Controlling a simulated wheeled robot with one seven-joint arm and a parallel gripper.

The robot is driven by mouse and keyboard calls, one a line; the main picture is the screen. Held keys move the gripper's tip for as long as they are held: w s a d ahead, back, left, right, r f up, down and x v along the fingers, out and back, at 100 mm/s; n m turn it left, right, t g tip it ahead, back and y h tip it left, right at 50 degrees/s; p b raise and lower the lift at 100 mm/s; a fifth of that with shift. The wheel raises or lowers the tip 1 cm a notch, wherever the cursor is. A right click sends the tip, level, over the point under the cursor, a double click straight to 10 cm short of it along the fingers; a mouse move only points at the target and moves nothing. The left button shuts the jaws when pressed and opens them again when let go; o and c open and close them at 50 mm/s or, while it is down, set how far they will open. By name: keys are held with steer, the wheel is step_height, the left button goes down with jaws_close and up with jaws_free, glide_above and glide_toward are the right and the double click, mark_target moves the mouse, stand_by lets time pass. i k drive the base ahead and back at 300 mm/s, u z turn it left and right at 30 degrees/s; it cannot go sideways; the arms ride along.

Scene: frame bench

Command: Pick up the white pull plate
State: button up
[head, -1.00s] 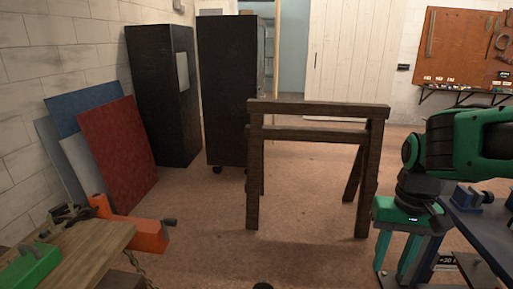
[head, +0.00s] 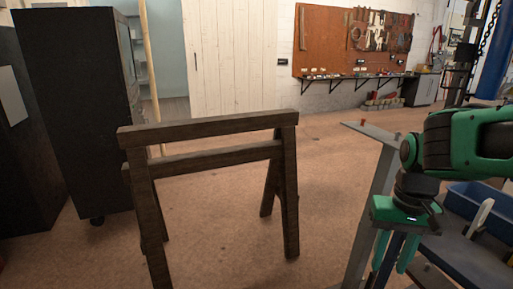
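My gripper (head: 391,262) hangs at the right of the head view, pointing down, with its two green fingers apart and nothing visible between them. A narrow, pale, upright piece (head: 481,217) shows at the right by a blue bin; I cannot tell whether it is the white pull plate. It is right of my gripper and apart from it. A light, flat panel (head: 12,95) on the dark cabinet at the far left is also whitish. No other likely pull plate can be made out.
A dark wooden sawhorse (head: 208,125) stands ahead on open floor. The blue bin (head: 465,194) sits on a dark bench surface (head: 455,262) at the right. A grey post (head: 376,190) stands beside my gripper. A black cabinet (head: 75,120) is at the left.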

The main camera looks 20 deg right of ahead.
mark_target(485, 208)
steer(key=z, duration=0.6)
steer(key=i, duration=0.9)
steer(key=z, duration=0.6)
